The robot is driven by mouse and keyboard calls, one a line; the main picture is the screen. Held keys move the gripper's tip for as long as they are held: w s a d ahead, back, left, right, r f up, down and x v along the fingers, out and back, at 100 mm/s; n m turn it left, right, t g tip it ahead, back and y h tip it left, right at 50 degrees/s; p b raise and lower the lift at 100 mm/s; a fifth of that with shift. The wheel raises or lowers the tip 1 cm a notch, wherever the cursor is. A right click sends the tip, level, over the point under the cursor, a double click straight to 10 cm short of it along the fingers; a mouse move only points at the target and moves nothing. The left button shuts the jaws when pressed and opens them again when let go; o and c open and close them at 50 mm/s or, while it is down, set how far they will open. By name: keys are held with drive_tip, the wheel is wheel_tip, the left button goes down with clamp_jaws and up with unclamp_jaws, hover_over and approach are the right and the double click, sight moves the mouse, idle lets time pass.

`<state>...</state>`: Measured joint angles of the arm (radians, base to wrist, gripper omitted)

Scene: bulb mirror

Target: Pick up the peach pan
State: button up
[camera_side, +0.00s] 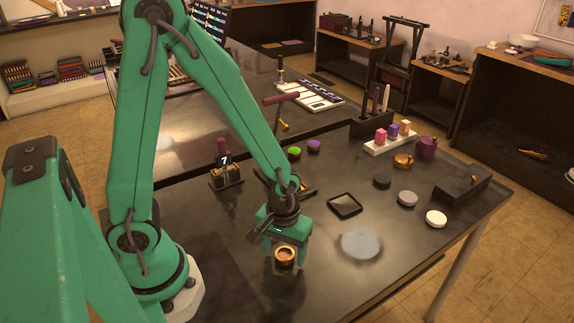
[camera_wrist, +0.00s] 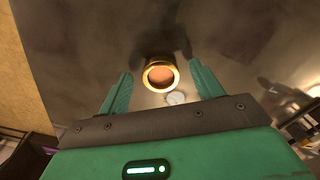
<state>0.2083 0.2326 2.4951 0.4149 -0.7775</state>
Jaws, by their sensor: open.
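The peach pan (camera_side: 285,257) is a small round gold-rimmed pan with a peach-orange inside. In the side view it shows at the lower middle, between the green fingers of my gripper (camera_side: 286,262). In the wrist view the pan (camera_wrist: 160,76) lies ahead between the two fingertips of my gripper (camera_wrist: 161,69), with clear gaps on both sides. My gripper is open and points down over the dark table (camera_side: 330,285). I cannot tell the exact height of the fingertips above the table.
A dark square tile (camera_side: 345,205) lies right of my gripper, with a pale round patch (camera_side: 361,245) in front of it. Grey (camera_side: 407,198) and white (camera_side: 436,219) discs lie farther right. A small black stand (camera_side: 226,178) is behind left. The front right table is clear.

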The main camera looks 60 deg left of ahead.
drive_tip(key=shift+f, duration=0.3)
drive_tip(key=shift+c, duration=0.3)
drive_tip(key=c, duration=1)
